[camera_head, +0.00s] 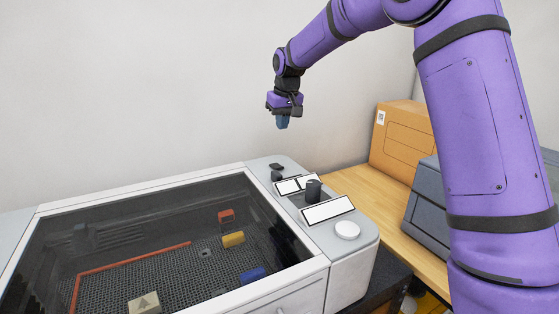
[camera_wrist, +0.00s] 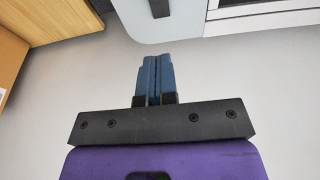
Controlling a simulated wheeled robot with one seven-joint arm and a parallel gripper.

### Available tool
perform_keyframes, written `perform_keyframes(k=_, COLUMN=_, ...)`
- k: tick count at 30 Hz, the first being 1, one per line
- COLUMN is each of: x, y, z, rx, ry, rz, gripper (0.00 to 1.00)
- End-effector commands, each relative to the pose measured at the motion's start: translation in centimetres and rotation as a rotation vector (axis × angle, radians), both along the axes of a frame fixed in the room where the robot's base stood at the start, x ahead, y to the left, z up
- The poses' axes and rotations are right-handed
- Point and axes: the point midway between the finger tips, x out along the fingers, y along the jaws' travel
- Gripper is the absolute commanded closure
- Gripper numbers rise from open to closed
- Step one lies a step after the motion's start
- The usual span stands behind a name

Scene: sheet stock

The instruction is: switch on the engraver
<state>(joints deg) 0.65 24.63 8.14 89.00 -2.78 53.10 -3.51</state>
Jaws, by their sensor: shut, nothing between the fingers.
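The engraver (camera_head: 330,290) is a white machine with a dark clear lid over a mesh bed. Its light grey control panel (camera_head: 295,166) runs along the right side. On the panel are a larger black knob (camera_head: 313,189), smaller black controls (camera_head: 276,176) at the back, and a round white button (camera_head: 347,230) at the front. My gripper (camera_head: 283,122), with blue fingers, is shut and empty, above and apart from the back end of the panel. In the wrist view my gripper (camera_wrist: 160,58) points toward the panel edge (camera_wrist: 130,25), where a black control (camera_wrist: 159,8) shows partly.
White labels with black borders (camera_head: 327,210) sit among the controls. Colored blocks, including a yellow one (camera_head: 233,240), lie under the lid. An orange box (camera_head: 397,140) and a grey box (camera_head: 428,205) stand on the wooden bench (camera_head: 365,190) at right. A plain wall is behind.

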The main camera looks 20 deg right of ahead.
Motion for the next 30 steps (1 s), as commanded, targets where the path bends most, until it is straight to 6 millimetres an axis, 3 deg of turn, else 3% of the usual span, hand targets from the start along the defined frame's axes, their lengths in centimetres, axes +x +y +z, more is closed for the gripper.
perform_keyframes(k=6, x=0.0, y=0.0, z=-0.2, rx=0.000, ry=0.001, rz=0.000, gripper=1.00)
perform_keyframes(k=11, x=0.3, y=0.1, z=-1.7, rx=0.000, ry=0.002, rz=0.000, gripper=1.00)
perform_keyframes(k=25, x=2.2, y=0.4, z=-9.9, rx=-0.001, ry=0.004, rz=0.000, gripper=1.00)
perform_keyframes(k=30, x=1.9, y=0.4, z=-12.2, rx=0.000, ry=0.002, rz=0.000, gripper=1.00)
